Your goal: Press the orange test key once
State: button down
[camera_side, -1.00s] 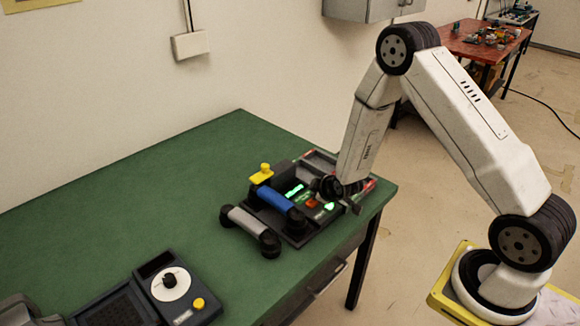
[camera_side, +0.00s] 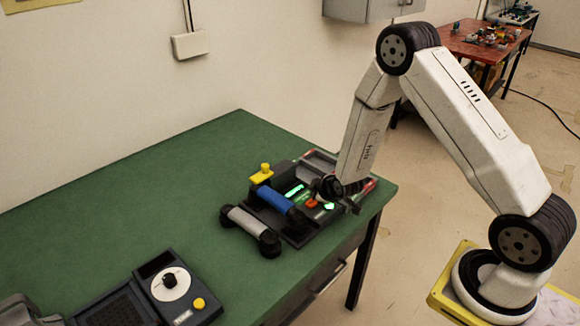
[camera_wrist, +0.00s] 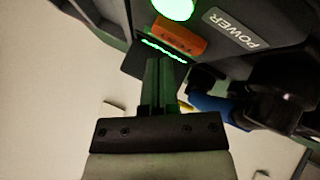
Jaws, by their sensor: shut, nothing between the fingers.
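The orange test key (camera_side: 311,203) is on the dark phone console (camera_side: 297,236) at the right end of the green table. In the wrist view the orange key (camera_wrist: 178,36) lies between a round green lamp (camera_wrist: 175,6) and a lit green strip (camera_wrist: 163,50). My gripper (camera_wrist: 165,60) is shut and empty. Its fingertips appear at the green strip, just short of the orange key in the picture. I cannot tell whether they touch the console.
A blue handset (camera_side: 280,200) lies on the console, with a grey handset (camera_side: 249,224) beside it. A yellow knob (camera_side: 264,170) stands behind. Another device with a white dial (camera_side: 171,283) sits at the front left. The green tabletop (camera_side: 130,205) between is clear.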

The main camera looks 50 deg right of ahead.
aim_at(316, 203)
jog(key=shift+f, duration=0.9)
dwell(1.3)
jog(key=shift+r, duration=0.9)
jog(key=shift+r, duration=0.1)
jog(key=shift+r, duration=2.35)
jog(key=shift+r, duration=0.1)
